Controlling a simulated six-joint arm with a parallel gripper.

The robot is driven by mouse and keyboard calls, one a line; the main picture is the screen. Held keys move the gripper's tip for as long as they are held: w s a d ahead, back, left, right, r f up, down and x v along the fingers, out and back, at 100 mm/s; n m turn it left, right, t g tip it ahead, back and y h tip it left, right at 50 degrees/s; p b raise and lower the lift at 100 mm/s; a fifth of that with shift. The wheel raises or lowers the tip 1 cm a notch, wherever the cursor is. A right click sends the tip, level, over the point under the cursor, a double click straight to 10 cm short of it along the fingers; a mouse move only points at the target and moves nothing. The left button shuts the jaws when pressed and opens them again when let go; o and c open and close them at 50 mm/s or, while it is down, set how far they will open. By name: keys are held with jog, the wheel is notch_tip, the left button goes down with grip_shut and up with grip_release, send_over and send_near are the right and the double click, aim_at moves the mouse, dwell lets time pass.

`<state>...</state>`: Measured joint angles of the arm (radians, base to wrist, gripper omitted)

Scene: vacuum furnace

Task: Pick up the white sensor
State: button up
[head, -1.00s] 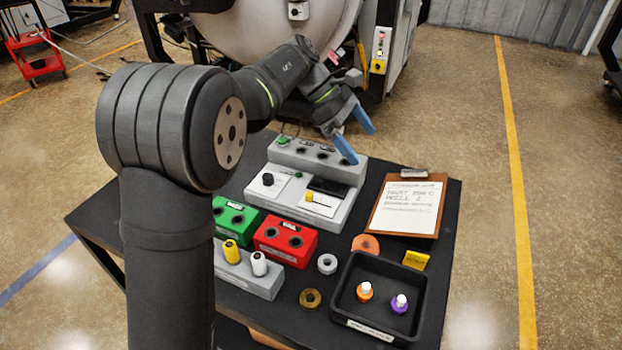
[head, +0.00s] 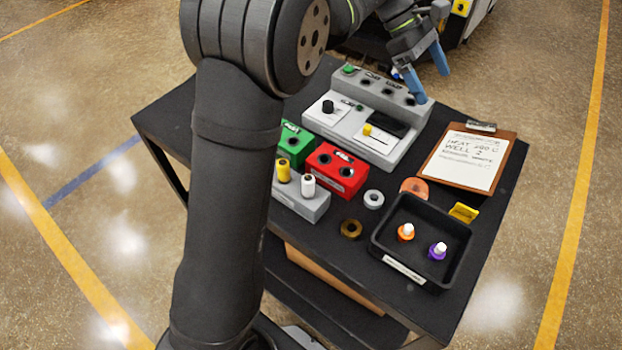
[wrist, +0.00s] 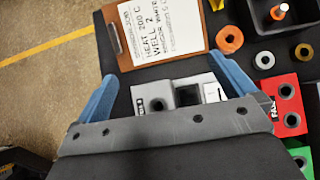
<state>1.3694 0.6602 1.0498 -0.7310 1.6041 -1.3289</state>
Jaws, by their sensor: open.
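The white sensor (head: 308,186) is a short white cylinder standing upright in a grey block at the table's front left, beside a yellow one (head: 283,170). My gripper (head: 431,86) is open and empty, with its blue fingers above the back right corner of the grey control console, far from the white sensor. The white sensor does not show in the wrist view.
A red two-hole block (head: 336,172) and a green block (head: 294,145) stand behind the sensor block. A black tray (head: 382,250) holds orange and purple white-topped pieces. A clipboard (head: 467,160), a white ring (head: 373,199) and a brass ring (head: 351,229) lie nearby.

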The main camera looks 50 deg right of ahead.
dwell(0.4)
jog(key=c, duration=1.1)
jog(key=shift+c, duration=0.2)
jog(key=w+a+r+m+t, duration=0.2)
jog(key=a+r+m, duration=0.15)
jog(key=a, duration=0.35)
jog(key=w+a+r+m+t, duration=0.2)
jog(key=a+m, duration=0.3)
jog(key=a, duration=0.3)
jog(key=r+m+t, duration=0.1)
jog(key=m+t, duration=0.4)
jog(key=m, duration=0.3)
send_over(308, 178)
jog(key=f, duration=1)
jog(key=shift+w+a+f, duration=0.1)
jog(key=shift+a+f, duration=0.1)
jog(key=shift+f, duration=0.1)
jog(key=shift+d+f, duration=0.2)
jog(key=shift+f, duration=2.75)
